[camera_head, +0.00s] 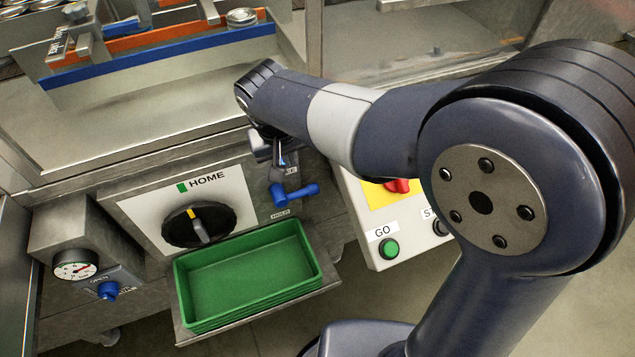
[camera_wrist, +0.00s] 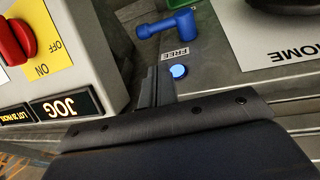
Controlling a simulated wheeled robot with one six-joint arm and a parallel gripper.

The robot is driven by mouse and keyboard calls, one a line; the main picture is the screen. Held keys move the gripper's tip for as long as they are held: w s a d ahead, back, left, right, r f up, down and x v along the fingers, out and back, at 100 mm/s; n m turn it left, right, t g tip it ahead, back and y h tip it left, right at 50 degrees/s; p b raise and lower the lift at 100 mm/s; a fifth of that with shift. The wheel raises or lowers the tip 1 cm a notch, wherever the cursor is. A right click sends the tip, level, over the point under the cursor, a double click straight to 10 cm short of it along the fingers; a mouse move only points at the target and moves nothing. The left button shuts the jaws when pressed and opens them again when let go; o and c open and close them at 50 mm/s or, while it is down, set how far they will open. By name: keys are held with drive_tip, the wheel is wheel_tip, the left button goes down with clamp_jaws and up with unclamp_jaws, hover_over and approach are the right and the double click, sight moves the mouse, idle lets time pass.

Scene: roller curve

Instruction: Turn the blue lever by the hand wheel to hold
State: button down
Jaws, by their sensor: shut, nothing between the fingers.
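The blue lever (camera_head: 298,193) sits right of the black hand wheel (camera_head: 200,226) with its handle pointing right. A HOLD label (camera_head: 281,214) is below it. In the wrist view the lever (camera_wrist: 168,28) appears beyond a FREE label (camera_wrist: 180,55) and a lit blue round light (camera_wrist: 179,71). My gripper (camera_head: 279,158) is above the lever, by the FREE label, apart from the lever. In the wrist view its fingers (camera_wrist: 157,88) are shut and empty. My wrist hides part of the panel above the lever.
A green tray (camera_head: 180,285) stands below the wheel and lever. A control box with a green GO button (camera_head: 388,249) and a red knob (camera_head: 398,186) is right of the lever. A gauge (camera_head: 75,270) and a blue valve (camera_head: 108,290) are at left. A glass-sided frame rises behind.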

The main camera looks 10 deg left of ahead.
sight(308, 188)
drive_tip(key=x, duration=0.4)
drive_tip(key=d+x, duration=0.1)
drive_tip(key=x, duration=0.7)
drive_tip(key=shift+s+d, duration=0.15)
drive_tip(key=shift+s, duration=0.05)
drive_tip(key=shift+d+f, duration=0.25)
drive_tip(key=shift+f, duration=0.35)
drive_tip(key=shift+w+d+f+b, duration=0.15)
drive_tip(key=shift+f+b, duration=0.15)
drive_tip(key=shift+b, duration=0.2)
drive_tip(key=shift+b+x, duration=0.9)
drive_tip(key=shift+b, duration=0.25)
drive_tip(key=f+b, duration=0.2)
drive_tip(key=shift+d+f+b, duration=0.1)
drive_tip(key=shift+d+b, duration=0.2)
drive_tip(key=shift+a+f, duration=0.1)
drive_tip(key=shift+f, duration=0.35)
drive_tip(key=shift+a+f+g+y, duration=0.1)
drive_tip(key=shift+f+g+y, duration=0.3)
drive_tip(key=shift+y, duration=0.1)
drive_tip(key=shift+s, duration=0.2)
